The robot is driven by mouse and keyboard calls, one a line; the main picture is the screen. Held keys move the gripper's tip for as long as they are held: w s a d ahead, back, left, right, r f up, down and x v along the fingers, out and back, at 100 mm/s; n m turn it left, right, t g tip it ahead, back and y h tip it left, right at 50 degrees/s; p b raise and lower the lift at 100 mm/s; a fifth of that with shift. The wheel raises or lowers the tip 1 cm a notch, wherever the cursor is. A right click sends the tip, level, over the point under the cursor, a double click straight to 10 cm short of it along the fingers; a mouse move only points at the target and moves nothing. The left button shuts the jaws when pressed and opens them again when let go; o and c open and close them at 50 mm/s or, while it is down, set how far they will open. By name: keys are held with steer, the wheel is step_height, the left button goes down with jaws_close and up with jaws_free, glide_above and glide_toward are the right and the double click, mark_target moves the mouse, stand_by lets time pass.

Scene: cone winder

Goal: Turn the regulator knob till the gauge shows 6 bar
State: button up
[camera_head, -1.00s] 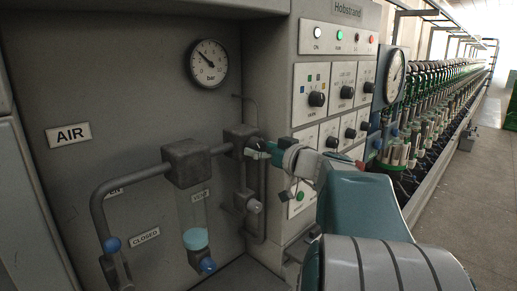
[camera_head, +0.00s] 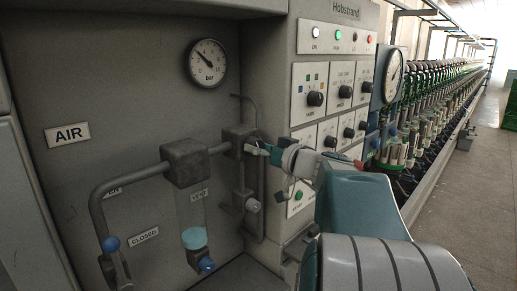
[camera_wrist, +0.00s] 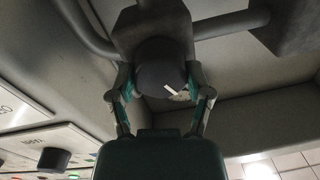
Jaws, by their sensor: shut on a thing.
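The regulator knob (camera_wrist: 162,68) is dark and round with a white pointer mark in the wrist view. My gripper (camera_wrist: 160,84) is shut on it, one finger on each side. In the head view my gripper (camera_head: 262,150) reaches the regulator body (camera_head: 240,139) on the pipe, and the knob is mostly hidden behind the fingers. The round white pressure gauge (camera_head: 206,63), marked bar, is on the panel at upper left. Its needle points up and to the left; the exact value is too small to read.
A filter bowl (camera_head: 193,210) with pale blue liquid hangs left of the regulator, with a blue drain knob (camera_head: 207,264) below. A blue valve knob (camera_head: 110,244) is at lower left. A control panel with black knobs (camera_head: 316,98) stands close right of my gripper. A second gauge (camera_head: 393,77) is further right.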

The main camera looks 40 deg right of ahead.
steer(key=m, duration=1)
steer(key=shift+t+h, duration=0.3)
steer(key=m, duration=0.4)
steer(key=shift+f+m, duration=0.15)
steer(key=shift+m, duration=0.25)
steer(key=m, duration=0.4)
steer(key=shift+f+h, duration=0.1)
steer(key=shift+h, duration=0.3)
steer(key=shift+m, duration=0.4)
steer(key=shift+f, duration=0.1)
steer(key=o, duration=1.2)
steer(key=shift+w, duration=0.1)
steer(key=shift+c, duration=0.2)
